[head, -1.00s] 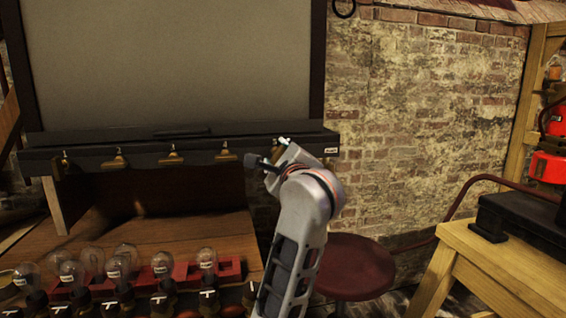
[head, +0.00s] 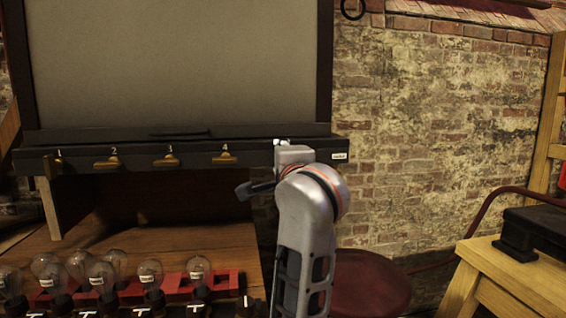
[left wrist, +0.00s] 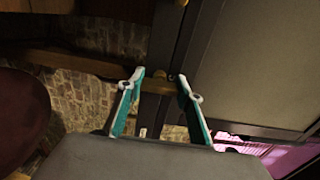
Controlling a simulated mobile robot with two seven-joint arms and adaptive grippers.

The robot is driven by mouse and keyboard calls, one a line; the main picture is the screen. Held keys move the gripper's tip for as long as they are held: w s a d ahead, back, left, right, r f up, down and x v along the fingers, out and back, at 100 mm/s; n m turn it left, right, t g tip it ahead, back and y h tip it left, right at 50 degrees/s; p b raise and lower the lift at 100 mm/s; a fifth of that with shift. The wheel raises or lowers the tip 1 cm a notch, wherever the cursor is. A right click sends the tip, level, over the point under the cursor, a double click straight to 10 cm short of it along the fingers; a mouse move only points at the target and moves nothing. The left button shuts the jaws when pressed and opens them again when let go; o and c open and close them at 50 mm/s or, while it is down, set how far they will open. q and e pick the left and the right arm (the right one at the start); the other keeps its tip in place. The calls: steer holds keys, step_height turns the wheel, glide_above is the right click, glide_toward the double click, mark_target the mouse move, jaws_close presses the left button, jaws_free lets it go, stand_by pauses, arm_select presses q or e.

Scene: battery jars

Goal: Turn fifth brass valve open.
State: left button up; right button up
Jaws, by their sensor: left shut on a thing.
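A row of numbered brass valves runs along the front edge of a dark shelf (head: 135,149). Valve 1 (head: 58,159), valve 2 (head: 107,163), valve 3 (head: 166,161) and valve 4 (head: 223,158) show in the head view. My left arm covers the place of the fifth valve there, to the right of valve 4. In the left wrist view, my left gripper (left wrist: 162,78) has its teal fingers either side of a small brass piece, the fifth valve (left wrist: 173,78), and is shut on it. How far that valve is turned cannot be told. My right gripper is out of view.
Glass bulbs (head: 150,275) stand with a red rack (head: 228,282) on the wooden bench below the shelf. A dark red stool (head: 370,285) is right of my arm. A wooden table (head: 480,265) carries a black case (head: 540,230).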

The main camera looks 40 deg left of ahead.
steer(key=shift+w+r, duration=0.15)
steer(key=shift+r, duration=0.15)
arm_select(q)
steer(key=o, duration=1.1)
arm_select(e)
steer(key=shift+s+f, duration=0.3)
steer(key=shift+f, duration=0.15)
arm_select(q)
steer(key=shift+d, duration=0.1)
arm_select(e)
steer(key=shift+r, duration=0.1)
arm_select(q)
steer(key=shift+s+d, duration=0.25)
steer(key=shift+d, duration=0.05)
steer(key=v, duration=0.6)
steer(key=shift+s+d, duration=0.15)
steer(key=shift+s, duration=0.1)
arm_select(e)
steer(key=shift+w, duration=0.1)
